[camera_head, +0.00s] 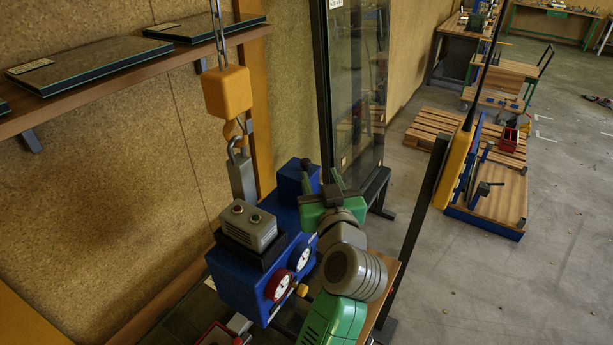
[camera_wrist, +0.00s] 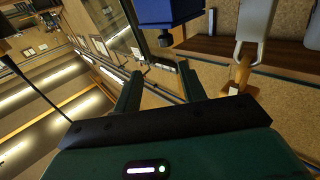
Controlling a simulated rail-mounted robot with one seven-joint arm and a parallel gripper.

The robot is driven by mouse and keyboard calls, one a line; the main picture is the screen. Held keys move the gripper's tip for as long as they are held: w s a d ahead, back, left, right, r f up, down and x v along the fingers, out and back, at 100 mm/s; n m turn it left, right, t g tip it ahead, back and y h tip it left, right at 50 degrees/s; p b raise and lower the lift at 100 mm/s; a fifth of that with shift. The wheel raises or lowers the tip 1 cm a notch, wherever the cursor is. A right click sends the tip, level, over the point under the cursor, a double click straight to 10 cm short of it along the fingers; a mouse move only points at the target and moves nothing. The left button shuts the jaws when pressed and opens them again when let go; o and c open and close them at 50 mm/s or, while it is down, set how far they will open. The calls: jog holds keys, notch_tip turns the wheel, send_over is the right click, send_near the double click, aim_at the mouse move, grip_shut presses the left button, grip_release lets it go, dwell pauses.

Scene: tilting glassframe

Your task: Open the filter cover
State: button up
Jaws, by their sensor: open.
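A blue machine (camera_head: 235,285) with two round gauges stands in the lower middle of the head view. A smaller blue box (camera_head: 292,178) rises at its far end; I cannot tell for sure which part is the filter cover. My gripper (camera_head: 322,175) is open, close to the right of this box, with its dark fingers pointing up and away. In the wrist view a blue block (camera_wrist: 168,10) with a dark knob (camera_wrist: 165,41) under it lies beyond the fingertips of my gripper (camera_wrist: 160,68). Nothing is seen between the fingers, and they appear apart from the block.
A yellow hoist block (camera_head: 227,92) hangs on a chain, its hook in a grey bracket (camera_head: 242,180) beside the machine. A grey button box (camera_head: 249,226) sits on top. A tall glass frame (camera_head: 358,85) stands behind. Open floor (camera_head: 450,270) lies to the right.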

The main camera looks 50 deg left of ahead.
aim_at(306, 164)
jog(key=shift+g, duration=0.4)
jog(key=x, duration=0.3)
jog(key=p+x, duration=0.1)
jog(key=x, duration=0.2)
jog(key=s+f+x, duration=0.1)
jog(key=x, duration=0.2)
jog(key=shift+a, duration=0.1)
jog(key=shift+c, duration=0.2)
grip_shut()
